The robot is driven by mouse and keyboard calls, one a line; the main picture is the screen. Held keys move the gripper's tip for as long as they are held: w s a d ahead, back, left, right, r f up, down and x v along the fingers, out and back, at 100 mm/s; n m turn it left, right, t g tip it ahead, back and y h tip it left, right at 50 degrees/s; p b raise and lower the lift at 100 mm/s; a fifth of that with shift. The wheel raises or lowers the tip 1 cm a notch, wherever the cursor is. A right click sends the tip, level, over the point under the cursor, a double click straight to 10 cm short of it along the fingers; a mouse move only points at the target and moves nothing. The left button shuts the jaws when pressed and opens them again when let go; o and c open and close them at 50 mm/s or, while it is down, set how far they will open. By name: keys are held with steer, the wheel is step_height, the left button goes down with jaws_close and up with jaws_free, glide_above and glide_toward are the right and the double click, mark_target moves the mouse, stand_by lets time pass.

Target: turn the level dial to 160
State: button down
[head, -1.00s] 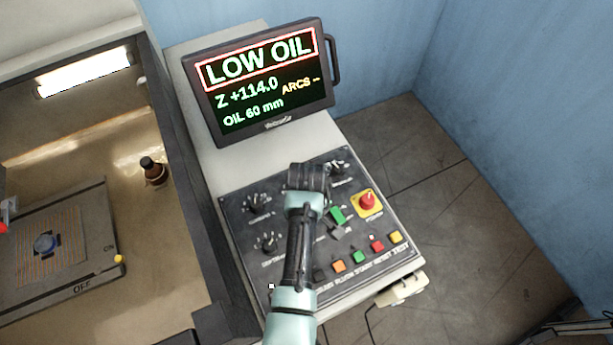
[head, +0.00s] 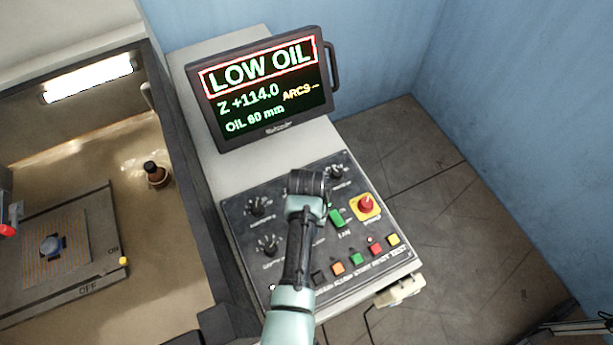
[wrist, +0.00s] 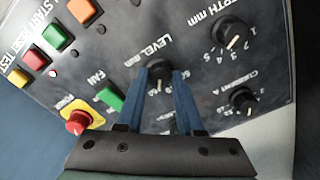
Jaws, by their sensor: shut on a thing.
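The level dial (wrist: 159,70) is a black knob marked "LEVEL mm" in the wrist view. My gripper (wrist: 162,85) reaches over the panel with its two blue fingers shut on this dial, one on each side. A light pointer mark shows low on the knob, but the number it points at is too small to read. In the head view my gripper (head: 307,185) and wrist cover the dial. The monitor (head: 262,85) reads "LOW OIL", "Z +114.0" and "OIL 60 mm".
The depth dial (wrist: 233,38) and the current dial (wrist: 242,100) sit beside the level dial. A green fan switch (wrist: 110,97), a red power knob (wrist: 77,122) and coloured buttons share the panel. An oil tank with a flat plate (head: 85,215) lies to the left.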

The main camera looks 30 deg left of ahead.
steer(key=shift+m, duration=0.6)
steer(key=c, duration=0.5)
jaws_free()
steer(key=shift+c, duration=0.2)
steer(key=shift+r, duration=0.1)
step_height(320, 180, up, 13)
steer(key=b, duration=0.1)
steer(key=shift+b, duration=0.4)
